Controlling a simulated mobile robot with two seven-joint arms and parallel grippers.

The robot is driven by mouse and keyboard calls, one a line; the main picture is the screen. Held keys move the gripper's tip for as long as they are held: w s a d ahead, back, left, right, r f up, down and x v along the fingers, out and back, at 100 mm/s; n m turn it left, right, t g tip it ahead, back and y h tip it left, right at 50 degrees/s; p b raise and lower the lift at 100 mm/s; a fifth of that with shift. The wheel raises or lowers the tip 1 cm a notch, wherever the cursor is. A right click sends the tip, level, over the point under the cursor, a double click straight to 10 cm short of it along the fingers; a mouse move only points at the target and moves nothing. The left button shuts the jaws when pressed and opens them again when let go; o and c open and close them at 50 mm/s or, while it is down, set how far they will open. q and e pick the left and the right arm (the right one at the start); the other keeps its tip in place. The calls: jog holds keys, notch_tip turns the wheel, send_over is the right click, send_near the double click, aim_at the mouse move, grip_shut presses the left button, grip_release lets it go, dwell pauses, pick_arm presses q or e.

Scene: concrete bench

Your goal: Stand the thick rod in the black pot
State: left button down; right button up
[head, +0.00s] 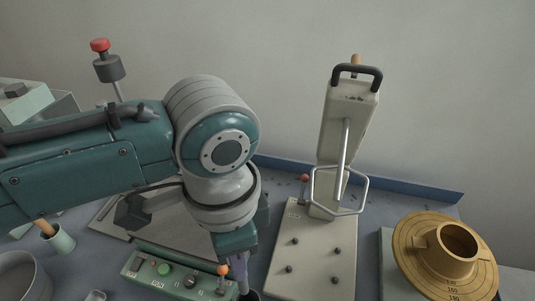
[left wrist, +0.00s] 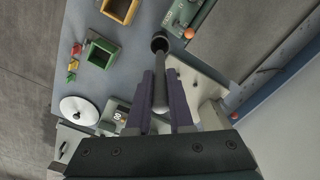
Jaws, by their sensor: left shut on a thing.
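My left gripper (head: 240,272) points down at the front middle of the bench in the head view. Its purple fingers also show in the left wrist view (left wrist: 160,88), shut on the thick rod (left wrist: 160,92), a grey rod with a paler near end. In the head view only a short piece of the rod (head: 243,287) shows below the fingers. The black pot (left wrist: 159,41) is round and dark, at the rod's far end in the left wrist view. In the head view its rim (head: 254,296) is cut by the bottom edge. I cannot tell whether the rod's tip is inside it. My right gripper is not in view.
A green control box (head: 165,272) with buttons and an orange knob stands close left of the gripper. A cream press (head: 312,262) stands close right, with a brass dial (head: 410,250) beyond. Open green (left wrist: 98,53) and yellow boxes show in the wrist view.

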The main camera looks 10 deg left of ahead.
aim_at(242, 285)
pick_arm(q)
jog(key=shift+f+b, duration=2.1)
jog(key=shift+f, duration=0.15)
jog(key=shift+d+f+b, duration=0.1)
jog(key=shift+f+b, duration=1.75)
jog(key=shift+f, duration=0.75)
jog(key=c, duration=0.7)
grip_release()
notch_tip(242, 285, up, 10)
jog(key=shift+p, duration=0.85)
